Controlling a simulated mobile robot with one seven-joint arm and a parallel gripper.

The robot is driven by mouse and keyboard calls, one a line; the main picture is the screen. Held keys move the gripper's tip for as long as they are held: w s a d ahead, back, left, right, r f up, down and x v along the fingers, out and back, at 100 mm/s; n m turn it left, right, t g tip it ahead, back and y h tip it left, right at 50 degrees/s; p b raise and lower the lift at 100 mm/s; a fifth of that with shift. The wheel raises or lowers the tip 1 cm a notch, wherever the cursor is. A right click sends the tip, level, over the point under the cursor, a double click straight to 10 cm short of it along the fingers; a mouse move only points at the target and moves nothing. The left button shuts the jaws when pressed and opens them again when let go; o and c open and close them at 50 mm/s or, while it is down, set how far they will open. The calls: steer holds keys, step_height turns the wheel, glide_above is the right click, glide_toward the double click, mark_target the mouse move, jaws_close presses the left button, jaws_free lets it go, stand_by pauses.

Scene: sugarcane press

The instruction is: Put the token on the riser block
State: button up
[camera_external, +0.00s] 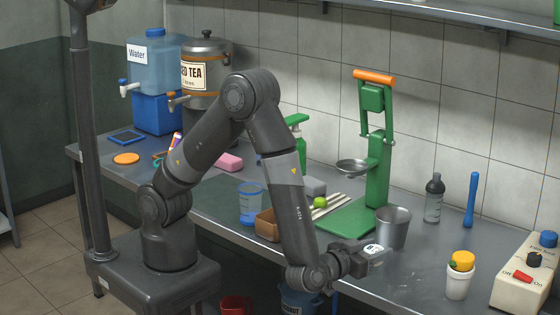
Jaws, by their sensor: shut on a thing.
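My gripper (377,253) is low over the front of the steel counter, just in front of the metal cup. It is shut on a small white piece with a dark mark (374,249), which seems to be the token; the jaws hide much of it. A plain grey block (314,187) lies farther back, left of the green press, and may be the riser block; my forearm stands to its left. I cannot tell from this view how high the gripper is above the counter.
The metal cup (393,228) stands right behind my gripper. The green press (376,180), a lime (320,203), pale cane sticks (330,208) and a brown box (266,225) crowd the middle.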

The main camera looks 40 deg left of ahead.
steer(key=w+d+r, duration=0.2)
steer(key=d+r, duration=0.4)
steer(key=d, duration=0.3)
steer(key=w+d+r, duration=0.2)
steer(key=d+r, duration=0.3)
steer(key=d, duration=0.4)
glide_above(464, 256)
steer(key=shift+h, duration=0.3)
steer(key=f, duration=0.6)
steer(key=shift+s, duration=0.4)
steer(key=shift+w+f, duration=0.3)
steer(key=shift+w, duration=0.05)
steer(key=shift+f, duration=1.8)
steer(key=shift+f, duration=0.2)
steer(key=o, duration=1)
